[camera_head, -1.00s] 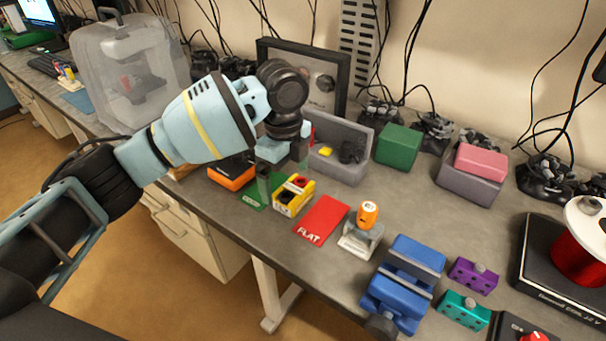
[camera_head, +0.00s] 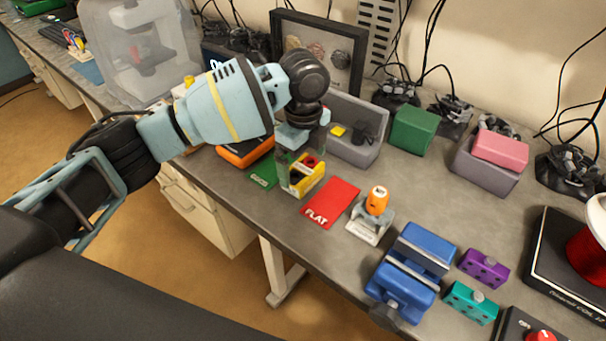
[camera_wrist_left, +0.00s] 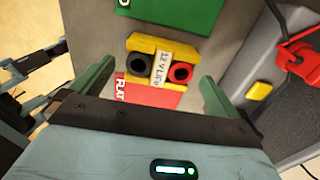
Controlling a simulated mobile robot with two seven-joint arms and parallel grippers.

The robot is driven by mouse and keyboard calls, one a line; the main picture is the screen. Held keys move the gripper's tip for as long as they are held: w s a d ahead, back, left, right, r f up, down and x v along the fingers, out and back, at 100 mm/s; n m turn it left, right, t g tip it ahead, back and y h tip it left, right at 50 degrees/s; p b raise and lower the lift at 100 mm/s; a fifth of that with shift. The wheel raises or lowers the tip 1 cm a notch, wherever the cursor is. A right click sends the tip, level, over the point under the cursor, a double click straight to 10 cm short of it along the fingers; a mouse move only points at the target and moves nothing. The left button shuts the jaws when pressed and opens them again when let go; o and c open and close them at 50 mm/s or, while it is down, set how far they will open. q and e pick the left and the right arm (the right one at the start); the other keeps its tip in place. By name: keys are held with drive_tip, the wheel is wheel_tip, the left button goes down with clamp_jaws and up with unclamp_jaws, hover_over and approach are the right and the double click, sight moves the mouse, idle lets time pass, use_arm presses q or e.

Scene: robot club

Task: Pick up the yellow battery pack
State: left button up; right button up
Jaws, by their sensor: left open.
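The yellow battery pack (camera_head: 307,181) sits on the table between a green card and a red card marked FLAT. In the left wrist view the yellow battery pack (camera_wrist_left: 135,43) shows a white 12 V label, one black socket and one red socket. My left gripper (camera_head: 299,165) is open over the pack, with its fingers partly in front of it. In the wrist view the open left gripper (camera_wrist_left: 155,88) has one finger to each side, with the pack between and ahead of the tips; contact is not visible. My right gripper is not in view.
The green card (camera_head: 263,175) and red FLAT card (camera_head: 330,202) flank the pack. An orange-topped tool (camera_head: 377,200) on a stand and a blue vise (camera_head: 412,268) are to the right. An orange-and-black box (camera_head: 240,152) is at left.

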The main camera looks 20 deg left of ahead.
sight(303, 168)
use_arm(q)
wheel_tip(303, 168, down, 4)
drive_tip(key=shift+a+f, duration=0.1)
drive_tip(key=shift+c, duration=0.3)
drive_tip(key=c, duration=1.1)
drive_tip(key=shift+o, duration=0.2)
drive_tip(key=shift+r, duration=0.25)
